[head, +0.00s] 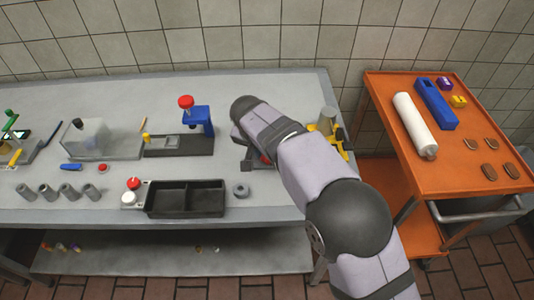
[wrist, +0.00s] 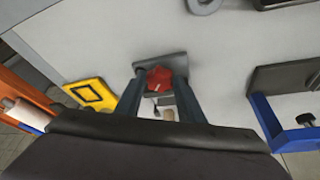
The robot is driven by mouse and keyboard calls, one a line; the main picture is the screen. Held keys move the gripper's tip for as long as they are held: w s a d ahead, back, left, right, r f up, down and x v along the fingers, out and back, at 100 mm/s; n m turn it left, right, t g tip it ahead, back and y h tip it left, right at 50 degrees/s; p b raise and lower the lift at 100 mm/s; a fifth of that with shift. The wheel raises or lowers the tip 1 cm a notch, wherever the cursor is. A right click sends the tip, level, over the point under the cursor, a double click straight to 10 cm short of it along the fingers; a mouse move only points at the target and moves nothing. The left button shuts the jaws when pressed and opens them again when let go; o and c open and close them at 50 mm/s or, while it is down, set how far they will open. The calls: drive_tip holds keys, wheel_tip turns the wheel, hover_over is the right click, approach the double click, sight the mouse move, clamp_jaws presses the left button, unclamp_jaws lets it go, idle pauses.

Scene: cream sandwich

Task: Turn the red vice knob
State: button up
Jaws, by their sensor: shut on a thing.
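The red vice knob (wrist: 159,78) shows between the two dark fingers of my gripper (wrist: 161,74) in the wrist view. The fingers are shut on it, one on each side. A grey block of the vice (wrist: 172,60) lies just beyond the knob. In the head view only a small bit of the red knob (head: 265,159) shows beside my arm. My arm hides most of the vice and the fingers there.
A yellow and black item (head: 341,146) stands right of the vice. A blue press with a red top (head: 199,118) and a black divided tray (head: 186,211) are to the left. A grey ring (head: 241,191) lies nearby. An orange cart (head: 385,120) stands at right.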

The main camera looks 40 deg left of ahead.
idle(0.4)
drive_tip(key=o, duration=1)
drive_tip(key=shift+o, duration=0.2)
